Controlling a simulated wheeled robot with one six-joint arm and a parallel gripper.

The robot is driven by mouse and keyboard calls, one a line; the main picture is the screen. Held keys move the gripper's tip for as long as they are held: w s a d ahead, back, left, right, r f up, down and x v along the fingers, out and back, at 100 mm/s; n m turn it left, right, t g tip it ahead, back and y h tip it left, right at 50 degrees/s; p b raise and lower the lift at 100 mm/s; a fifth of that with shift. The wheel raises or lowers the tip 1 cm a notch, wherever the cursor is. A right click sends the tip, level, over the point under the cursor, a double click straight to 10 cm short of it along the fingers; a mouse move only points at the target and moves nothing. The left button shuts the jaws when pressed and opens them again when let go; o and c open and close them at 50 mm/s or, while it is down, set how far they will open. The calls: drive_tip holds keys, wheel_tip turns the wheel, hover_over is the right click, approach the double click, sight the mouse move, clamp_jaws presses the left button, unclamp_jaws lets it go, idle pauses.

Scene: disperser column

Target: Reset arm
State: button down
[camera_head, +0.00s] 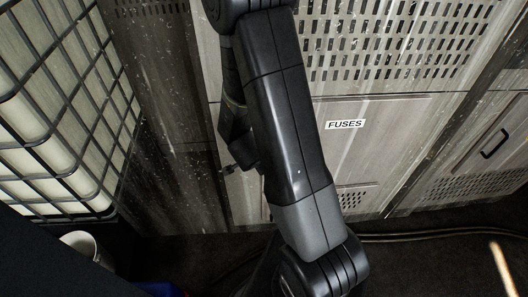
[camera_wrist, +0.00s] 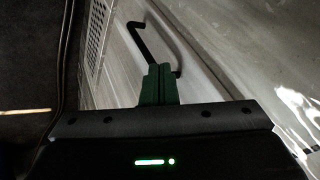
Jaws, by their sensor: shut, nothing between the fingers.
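My gripper (camera_wrist: 158,84) shows in the wrist view as two dark green fingers pressed together, with nothing between them. Beyond its tips is a black bar handle (camera_wrist: 140,40) on a pale cabinet front (camera_wrist: 205,70). The fingers overlap the lower part of the handle in the picture; I cannot tell whether they touch it. In the head view my arm (camera_head: 285,110) hangs down across the middle, in front of the cabinets, and my gripper is not visible there.
A grey cabinet with a "FUSES" label (camera_head: 345,125) stands behind my arm. Another cabinet with a black handle (camera_head: 495,145) is at the right. A caged white tank (camera_head: 50,110) is at the left, with a white cup-like object (camera_head: 80,243) below. A cable (camera_head: 430,236) lies on the dark floor.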

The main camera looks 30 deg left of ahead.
drive_tip(key=shift+s+r, duration=0.15)
drive_tip(key=shift+s, duration=0.05)
drive_tip(key=b+x, duration=0.2)
drive_tip(key=x, duration=0.8)
drive_tip(key=shift+w+a, duration=0.25)
drive_tip(key=shift+w, duration=0.35)
